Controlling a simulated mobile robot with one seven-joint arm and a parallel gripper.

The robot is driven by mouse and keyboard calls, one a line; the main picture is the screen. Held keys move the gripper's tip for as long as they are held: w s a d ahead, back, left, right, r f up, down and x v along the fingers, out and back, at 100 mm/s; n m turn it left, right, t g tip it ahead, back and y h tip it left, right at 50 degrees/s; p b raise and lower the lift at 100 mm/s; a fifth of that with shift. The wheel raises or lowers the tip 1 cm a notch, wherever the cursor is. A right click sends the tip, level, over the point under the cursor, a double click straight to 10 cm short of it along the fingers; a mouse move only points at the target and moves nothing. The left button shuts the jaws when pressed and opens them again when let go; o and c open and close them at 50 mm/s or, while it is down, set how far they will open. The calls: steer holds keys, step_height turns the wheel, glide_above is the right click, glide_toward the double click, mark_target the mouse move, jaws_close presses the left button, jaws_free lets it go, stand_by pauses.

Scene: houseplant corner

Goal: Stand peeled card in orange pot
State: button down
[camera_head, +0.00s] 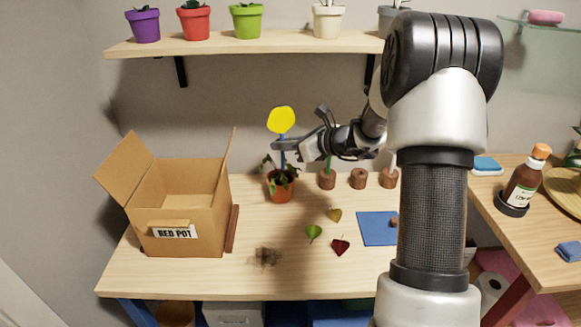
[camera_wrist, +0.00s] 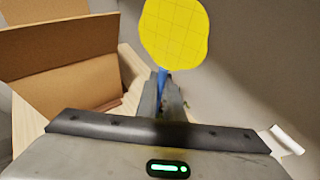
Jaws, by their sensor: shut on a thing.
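The yellow card (camera_head: 281,120) is a round yellow piece on a blue stick (camera_head: 282,157). It is upright above the orange pot (camera_head: 282,189), which holds a leafy green plant and stands on the table. My gripper (camera_head: 284,145) is shut on the blue stick just below the yellow piece. The stick reaches down to the plant's leaves; I cannot tell whether its lower end is in the soil. In the wrist view the yellow card (camera_wrist: 175,35) shows a grid of lines and rises beyond the fingers (camera_wrist: 162,95). The pot is mostly hidden there.
An open cardboard box (camera_head: 185,210) labelled "RED POT" stands left of the pot. Several brown holders (camera_head: 358,179) stand to the right, one with a green stick. Loose leaves (camera_head: 314,233) and a blue mat (camera_head: 376,229) lie in front. A shelf (camera_head: 260,43) with potted plants hangs above.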

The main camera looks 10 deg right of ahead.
step_height(320, 180, down, 6)
steer(key=w+b, duration=0.2)
steer(key=b, duration=0.3)
steer(key=shift+a+t, duration=0.15)
steer(key=shift+t, duration=0.15)
steer(key=shift+f+b, duration=0.9)
steer(key=shift+b, duration=0.15)
stand_by(2.1)
steer(key=shift+f+b, duration=1.8)
steer(key=shift+f, duration=0.35)
steer(key=c, duration=1.8)
jaws_free()
